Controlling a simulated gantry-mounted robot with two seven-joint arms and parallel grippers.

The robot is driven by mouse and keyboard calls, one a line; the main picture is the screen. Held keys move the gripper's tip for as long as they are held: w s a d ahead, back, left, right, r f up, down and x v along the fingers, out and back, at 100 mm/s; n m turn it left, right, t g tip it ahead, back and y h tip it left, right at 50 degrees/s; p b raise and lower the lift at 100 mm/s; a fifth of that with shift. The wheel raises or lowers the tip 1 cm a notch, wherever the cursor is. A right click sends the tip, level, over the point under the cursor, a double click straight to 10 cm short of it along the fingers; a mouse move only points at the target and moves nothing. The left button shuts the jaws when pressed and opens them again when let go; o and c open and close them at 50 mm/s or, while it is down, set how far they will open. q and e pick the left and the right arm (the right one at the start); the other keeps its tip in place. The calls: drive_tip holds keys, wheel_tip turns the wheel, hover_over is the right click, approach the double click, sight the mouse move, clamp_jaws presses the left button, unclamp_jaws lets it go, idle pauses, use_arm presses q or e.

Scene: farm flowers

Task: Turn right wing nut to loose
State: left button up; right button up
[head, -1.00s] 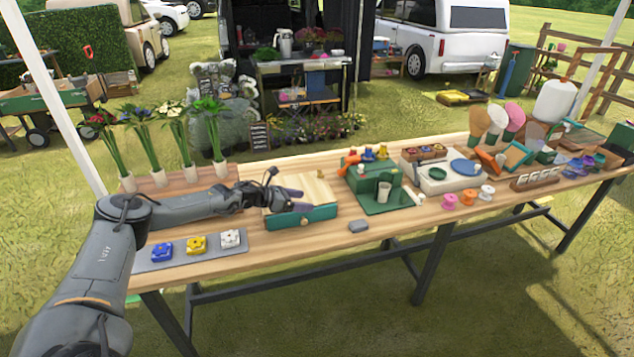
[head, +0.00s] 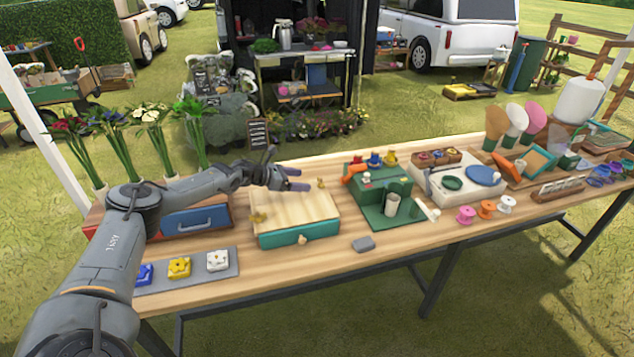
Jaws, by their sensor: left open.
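A flower press with a pale wooden top board (head: 290,208) and a teal front (head: 300,233) stands on the table. Its right wing nut (head: 321,184), small and gold, sits at the board's back right. The left wing nut (head: 258,217), also gold, sits near the board's left edge. My left gripper (head: 286,170) is open and empty over the back of the board, left of the right wing nut and apart from it. One dark finger points up; the other, purplish, points right toward that nut. My right gripper is out of view.
A box with a blue front (head: 196,219) stands left of the press, under my left arm. A grey mat (head: 215,266) with flower-shaped blocks lies in front. A green stand (head: 385,200) is to the right. A grey block (head: 363,244) lies near the front edge.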

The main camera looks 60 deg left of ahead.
sight(320, 181)
use_arm(q)
drive_tip(key=b+x, duration=0.1)
drive_tip(key=x, duration=0.5)
drive_tip(key=shift+w+f+b, duration=0.15)
drive_tip(key=shift+w+b, duration=0.2)
drive_tip(key=shift+w, duration=0.4)
drive_tip(key=shift+c, duration=0.3)
